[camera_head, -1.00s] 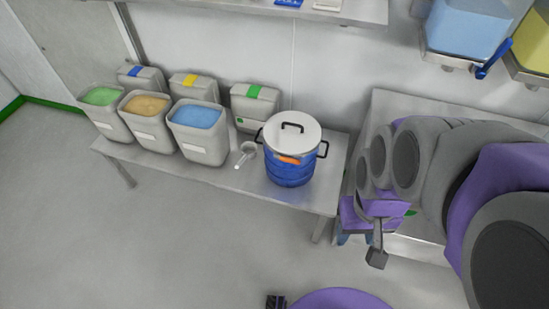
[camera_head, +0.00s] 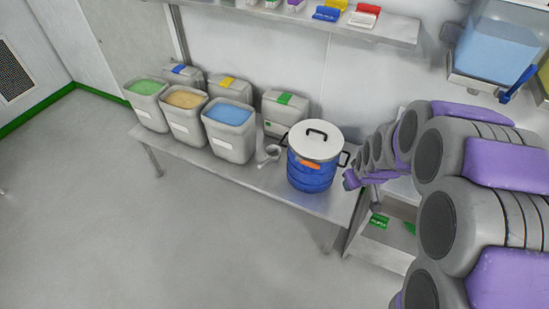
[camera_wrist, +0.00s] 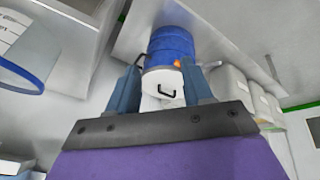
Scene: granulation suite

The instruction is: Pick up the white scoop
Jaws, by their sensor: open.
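The white scoop (camera_head: 269,153) lies on the metal table (camera_head: 215,165), between the bin of blue powder and the blue pot. I cannot make it out in the wrist view. My gripper (camera_head: 351,180) is at the right side of the pot in the head view, apart from the scoop, with the pot between them; its fingers are not clear there. In the wrist view my gripper (camera_wrist: 162,85) has its two blue fingers spread apart with nothing held. The pot's white lid shows beyond them.
The blue pot (camera_head: 311,172) has a white lid and black handles. Open bins of green (camera_head: 149,112), tan (camera_head: 187,125) and blue powder (camera_head: 230,138) stand at left, with lidded containers behind. A shelf (camera_head: 385,30) hangs above. The floor in front is clear.

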